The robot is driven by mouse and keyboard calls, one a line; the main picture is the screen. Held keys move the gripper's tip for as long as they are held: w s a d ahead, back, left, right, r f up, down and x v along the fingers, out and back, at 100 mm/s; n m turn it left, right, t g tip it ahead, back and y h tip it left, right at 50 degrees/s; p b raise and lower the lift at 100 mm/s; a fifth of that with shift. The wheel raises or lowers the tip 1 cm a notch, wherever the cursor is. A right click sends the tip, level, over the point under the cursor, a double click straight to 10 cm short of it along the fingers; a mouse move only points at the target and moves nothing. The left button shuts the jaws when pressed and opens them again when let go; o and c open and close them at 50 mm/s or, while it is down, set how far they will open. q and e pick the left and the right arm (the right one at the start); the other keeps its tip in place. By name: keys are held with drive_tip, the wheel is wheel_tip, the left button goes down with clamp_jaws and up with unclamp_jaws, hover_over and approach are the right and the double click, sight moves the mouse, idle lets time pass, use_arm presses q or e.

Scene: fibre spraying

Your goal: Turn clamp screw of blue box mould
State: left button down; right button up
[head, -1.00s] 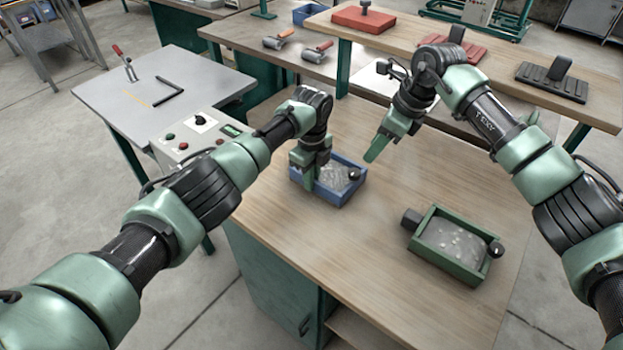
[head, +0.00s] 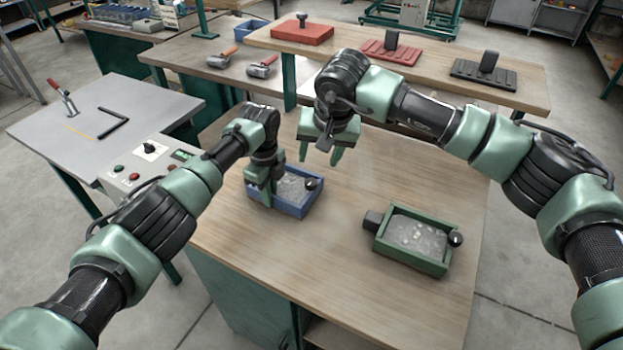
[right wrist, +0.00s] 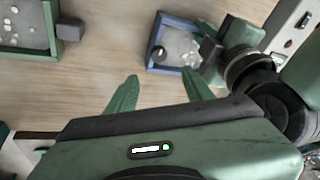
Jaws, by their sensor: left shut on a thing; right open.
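The blue box mould (head: 299,209) stands on the wooden bench with greyish fill inside. A round black clamp screw knob (head: 311,184) sits at its right end. My left gripper (head: 264,197) is shut on the mould's left end, hiding the exact contact. My right gripper (head: 320,157) is open and empty, pointing down above and behind the mould, apart from the knob. In the right wrist view the blue mould (right wrist: 152,63) lies beyond the open right fingers (right wrist: 161,80), with its dark knob (right wrist: 158,53) at the left end.
A green box mould (head: 408,257) with a black block and round knob stands to the right on the bench (head: 260,255). A control box (head: 140,170) is at the left. A raised shelf (head: 350,60) with red and black tools runs behind. Bare bench lies between the moulds.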

sight(311, 182)
drive_tip(key=w+f+n, duration=0.1)
drive_tip(key=f, duration=0.2)
drive_tip(key=w+a+f+n, duration=0.1)
drive_tip(key=f, duration=0.3)
drive_tip(key=w+f+n, duration=0.1)
drive_tip(key=f+n, duration=0.1)
drive_tip(key=f, duration=0.2)
drive_tip(key=shift+w+a+f, duration=0.1)
drive_tip(key=shift+w+a, duration=0.15)
drive_tip(key=shift+w, duration=0.05)
clamp_jaws()
drive_tip(key=shift+h, duration=0.3)
drive_tip(key=shift+a+m+h, duration=0.1)
drive_tip(key=shift+m+h, duration=0.45)
drive_tip(key=shift+m, duration=0.95)
drive_tip(key=shift+a+m+h, duration=0.1)
drive_tip(key=shift+m+h, duration=0.45)
drive_tip(key=shift+m, duration=0.95)
